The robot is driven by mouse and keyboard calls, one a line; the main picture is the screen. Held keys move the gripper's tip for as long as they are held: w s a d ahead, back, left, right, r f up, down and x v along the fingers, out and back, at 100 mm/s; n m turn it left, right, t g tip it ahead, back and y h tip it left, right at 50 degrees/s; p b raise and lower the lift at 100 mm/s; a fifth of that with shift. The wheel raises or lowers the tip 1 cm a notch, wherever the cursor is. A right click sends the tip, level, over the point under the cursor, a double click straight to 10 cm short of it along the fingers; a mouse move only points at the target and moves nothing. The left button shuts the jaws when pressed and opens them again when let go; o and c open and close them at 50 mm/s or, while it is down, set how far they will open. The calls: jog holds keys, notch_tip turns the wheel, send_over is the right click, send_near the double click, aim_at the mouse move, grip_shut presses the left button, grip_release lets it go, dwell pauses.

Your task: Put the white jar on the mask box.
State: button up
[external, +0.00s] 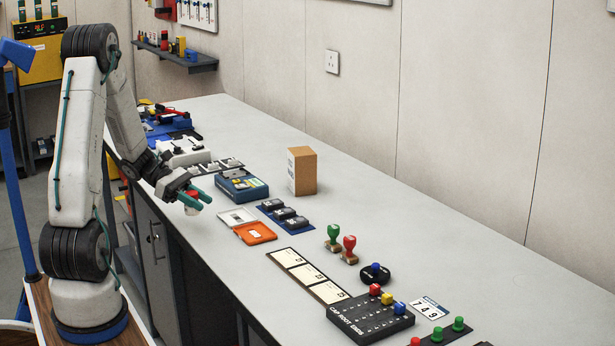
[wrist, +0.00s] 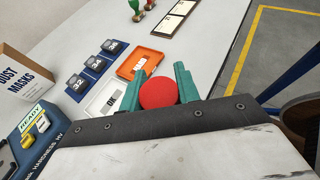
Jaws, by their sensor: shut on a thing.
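My gripper (external: 196,197) has green fingers and is shut on a small white jar (external: 192,210) with a red top. It holds the jar up near the bench's front edge, left of the orange tray. In the wrist view the round red top (wrist: 158,93) shows between the two fingers (wrist: 160,90); the white body is hidden there. The mask box (external: 303,171) is a brown carton standing upright toward the back of the bench, to the right of my gripper and apart from it. In the wrist view the box (wrist: 22,72) is at the left edge, with part of its lettering visible.
A blue hardness-tester case (external: 243,186) stands between my gripper and the mask box. White and orange trays (external: 255,233) and a blue rack of dark blocks (external: 284,215) lie nearby.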

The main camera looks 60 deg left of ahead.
jog(key=w+a+r+n+t+y, duration=0.1)
jog(key=w+r, duration=0.2)
jog(key=w, duration=0.6)
jog(key=w+a+r+n+t+y, duration=0.1)
jog(key=w+r+n+t, duration=0.15)
jog(key=w, duration=0.65)
notch_tip(320, 180, up, 5)
jog(key=n+t+y, duration=0.1)
jog(key=n+y, duration=0.3)
jog(key=y, duration=0.1)
send_over(308, 150)
jog(key=shift+f, duration=0.1)
jog(key=shift+s+f, duration=0.1)
jog(key=shift+f, duration=1.55)
jog(key=shift+f, duration=0.1)
jog(key=o, duration=1)
